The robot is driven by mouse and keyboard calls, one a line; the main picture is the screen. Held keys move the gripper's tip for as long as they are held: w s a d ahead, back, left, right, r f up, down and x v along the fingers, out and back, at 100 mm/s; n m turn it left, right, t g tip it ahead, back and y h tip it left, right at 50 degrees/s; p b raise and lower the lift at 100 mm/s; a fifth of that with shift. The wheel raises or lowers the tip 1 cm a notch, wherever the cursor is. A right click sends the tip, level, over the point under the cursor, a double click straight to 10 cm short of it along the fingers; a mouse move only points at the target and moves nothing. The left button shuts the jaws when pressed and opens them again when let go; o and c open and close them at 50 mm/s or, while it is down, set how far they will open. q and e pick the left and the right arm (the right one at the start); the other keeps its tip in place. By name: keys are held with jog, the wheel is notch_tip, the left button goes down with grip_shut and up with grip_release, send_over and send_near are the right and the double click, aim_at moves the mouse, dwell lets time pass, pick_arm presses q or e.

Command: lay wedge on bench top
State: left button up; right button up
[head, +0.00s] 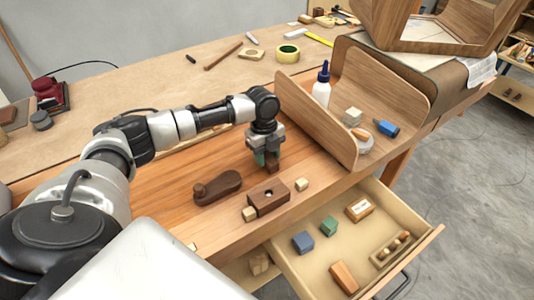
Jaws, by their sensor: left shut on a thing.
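My left gripper (266,155) points down above the bench top (225,235). It is shut on a small dark brown piece, which appears to be the wedge (273,163); the fingers hide much of it. The piece is behind a dark wooden block with a hole (268,198). I cannot tell whether its lower end touches the bench top. My right gripper is not in view.
A wooden hand plane (217,188) and small pale blocks (301,184) lie nearby on the bench. A bent wood tray (318,125) holding a glue bottle (322,88) stands to the right. An open drawer (310,268) with several blocks juts out in front.

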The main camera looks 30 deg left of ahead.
pick_arm(q)
jog(key=shift+f, duration=0.2)
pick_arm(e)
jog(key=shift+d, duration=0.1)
pick_arm(q)
jog(key=o, duration=0.9)
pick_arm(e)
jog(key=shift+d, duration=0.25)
pick_arm(q)
jog(key=shift+o, duration=0.2)
notch_tip(320, 180, up, 12)
jog(key=a+b, duration=0.1)
jog(key=shift+w+a, duration=0.25)
jog(key=shift+w, duration=0.15)
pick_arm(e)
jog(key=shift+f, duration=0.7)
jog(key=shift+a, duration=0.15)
